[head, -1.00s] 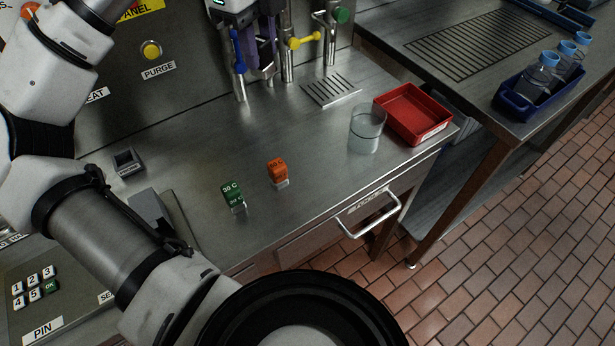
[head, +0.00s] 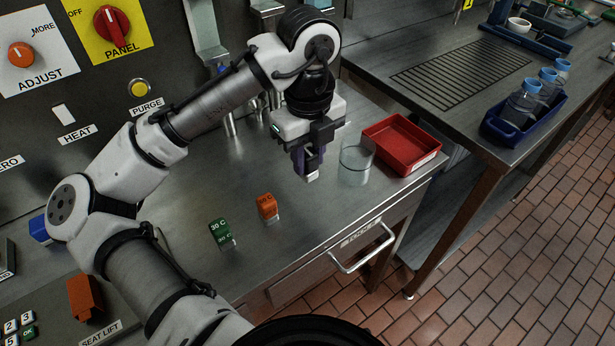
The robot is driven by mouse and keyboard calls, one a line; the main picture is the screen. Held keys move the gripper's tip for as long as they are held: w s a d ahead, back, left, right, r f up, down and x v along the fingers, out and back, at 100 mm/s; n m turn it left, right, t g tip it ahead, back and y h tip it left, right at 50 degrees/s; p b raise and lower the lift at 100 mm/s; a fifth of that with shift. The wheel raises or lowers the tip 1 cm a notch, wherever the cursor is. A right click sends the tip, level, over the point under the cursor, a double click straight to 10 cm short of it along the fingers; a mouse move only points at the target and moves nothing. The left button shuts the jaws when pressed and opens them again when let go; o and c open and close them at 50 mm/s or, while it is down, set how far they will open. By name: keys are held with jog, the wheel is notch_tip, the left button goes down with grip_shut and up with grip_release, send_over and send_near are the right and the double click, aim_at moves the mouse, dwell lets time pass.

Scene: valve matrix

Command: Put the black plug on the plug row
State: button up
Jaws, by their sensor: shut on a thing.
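My gripper (head: 306,168) hangs pointing down above the steel bench, just left of the clear beaker. Its purple fingers are closed on a small piece. Only a pale metal-like end shows below them; its body, which I take for the black plug, is mostly hidden. A green plug (head: 220,232) marked 30 C and an orange plug (head: 267,206) stand upright near the bench's front edge, each with a pale base. They are left of and nearer than my gripper, well apart from it. I cannot make out a separate plug row.
The clear beaker (head: 356,163) stands close right of my gripper, with a red tray (head: 402,144) behind it. Taps stand at the back, partly behind my arm. A drawer handle (head: 362,247) sticks out in front. Bench between gripper and plugs is clear.

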aim_at(308, 179)
jog(key=shift+f, duration=2.95)
jog(key=shift+f, duration=0.1)
jog(key=o, duration=1)
notch_tip(308, 179, up, 12)
jog(key=shift+r, duration=0.15)
